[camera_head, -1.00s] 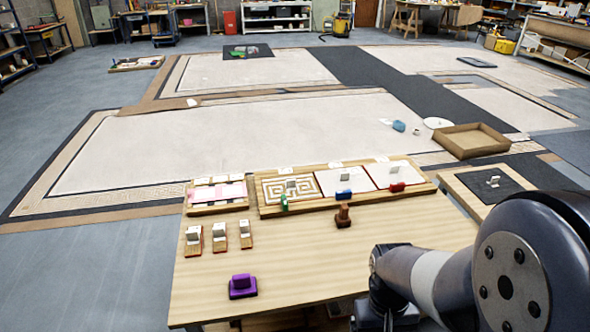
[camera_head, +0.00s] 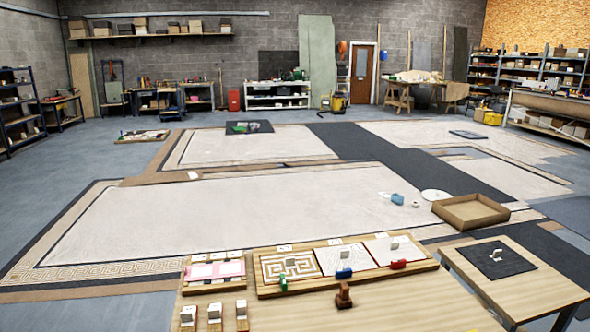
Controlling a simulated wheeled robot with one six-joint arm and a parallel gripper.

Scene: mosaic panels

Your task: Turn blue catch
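A small blue catch (camera_head: 344,273) sits at the front edge of a long wooden board (camera_head: 410,279) on the table, below the middle white panel (camera_head: 340,257). A green catch (camera_head: 283,283) is at the left panel, which has a maze pattern, and a red catch (camera_head: 398,264) is at the right panel. The blue catch is too small to tell its exact turn. My gripper is not in view.
A brown block (camera_head: 343,295) stands in front of the board. Tray with pink panels (camera_head: 214,271) and several small wooden stands (camera_head: 215,312) are at left. A side table (camera_head: 520,285) bears a dark mat (camera_head: 494,261). An open box (camera_head: 470,211) lies beyond.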

